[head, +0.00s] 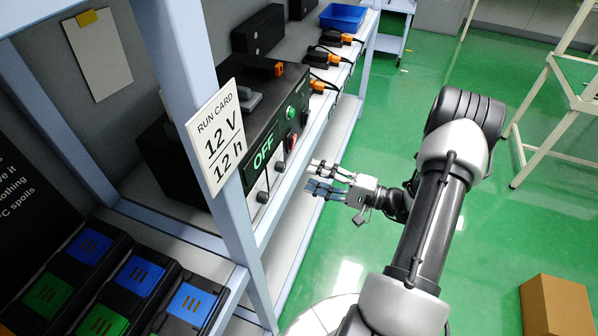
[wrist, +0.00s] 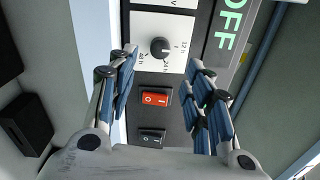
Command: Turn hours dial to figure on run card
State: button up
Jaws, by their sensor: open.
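The run card (head: 217,137) on the shelf post reads 12 V over 12 h. Behind it stands a black unit (head: 270,103), whose green display (head: 263,152) reads OFF. In the wrist view the hours dial (wrist: 160,47) is a black knob on a white plate with small hour figures around it. A light mark shows on the knob's right side; the exact figure it points to is too small to tell. My gripper (head: 318,178) is open and empty in front of the unit's panel. In the wrist view its fingertips (wrist: 162,62) stand on either side of the dial, apart from it.
Below the dial in the wrist view are a red rocker switch (wrist: 155,96) and a black switch (wrist: 151,138). Battery packs (head: 135,275) sit on the shelf at lower left. A blue bin (head: 342,17) is at the back. A cardboard box (head: 556,305) stands on the green floor.

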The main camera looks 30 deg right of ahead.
jog(key=shift+v, duration=1.8)
